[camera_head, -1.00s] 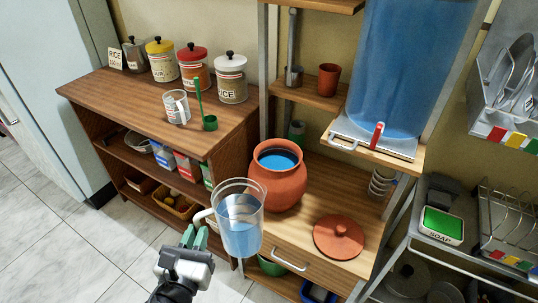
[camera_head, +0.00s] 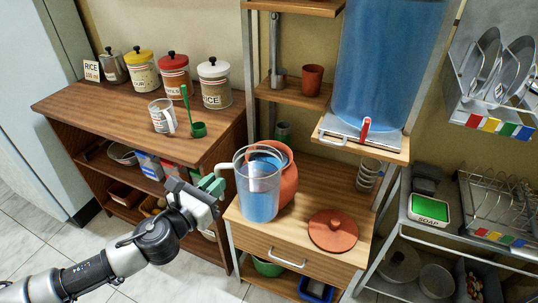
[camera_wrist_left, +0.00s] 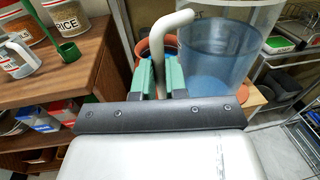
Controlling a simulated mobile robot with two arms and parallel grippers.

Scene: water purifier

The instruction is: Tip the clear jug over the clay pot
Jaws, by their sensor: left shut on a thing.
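The clear jug (camera_head: 258,203), with blue water in its lower part, is held roughly upright in front of the clay pot. My left gripper (camera_head: 213,183) is shut on the jug's pale handle, to the left of the jug. In the left wrist view the handle (camera_wrist_left: 168,28) passes between the green fingertips (camera_wrist_left: 160,76), with the jug (camera_wrist_left: 215,55) beyond. The orange clay pot (camera_head: 288,178) stands open on the wooden stand and is partly hidden by the jug. I cannot tell the gap between jug and pot. My right gripper is not in view.
The pot's clay lid (camera_head: 333,230) lies on the stand to the right. The blue water tank (camera_head: 385,65) with a red tap is above. A measuring cup (camera_head: 162,116) and canisters stand on the left cabinet (camera_head: 100,105). A dish rack is at right.

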